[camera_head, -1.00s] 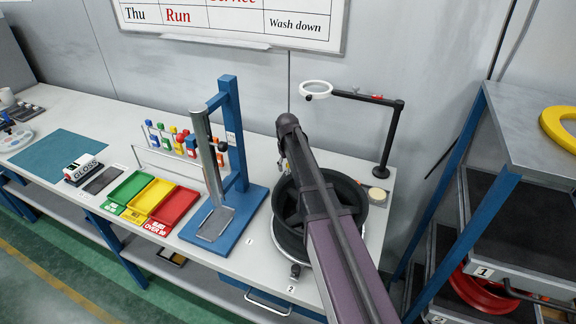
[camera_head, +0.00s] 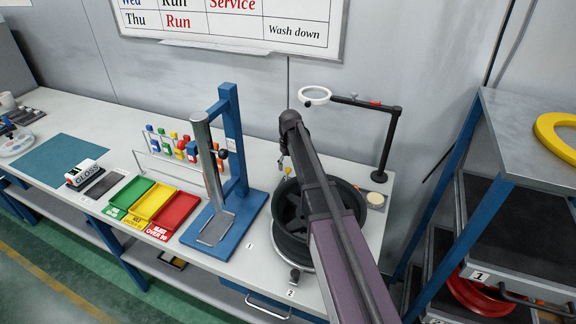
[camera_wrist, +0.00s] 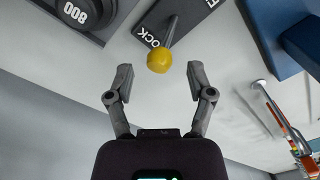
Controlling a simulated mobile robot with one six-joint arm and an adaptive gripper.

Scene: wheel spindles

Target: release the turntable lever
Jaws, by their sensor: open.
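The turntable lever is a thin grey rod with a yellow ball knob (camera_wrist: 159,60) in the wrist view. It rises from a dark plate (camera_wrist: 186,20) with partly visible lettering, including "OCK". My gripper (camera_wrist: 160,84) is open, with the knob just beyond its fingertips, roughly centred between them and not gripped. The black wheel (camera_head: 287,234) lies on the turntable, partly hidden by my arm.
A blue press stand (camera_head: 232,140) stands left of the wheel. A magnifier on a black post (camera_head: 389,145) stands to the right. Green, yellow and red trays (camera_head: 174,214) and a rack of coloured bottles lie farther left. A shelf unit (camera_head: 520,130) is at the right.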

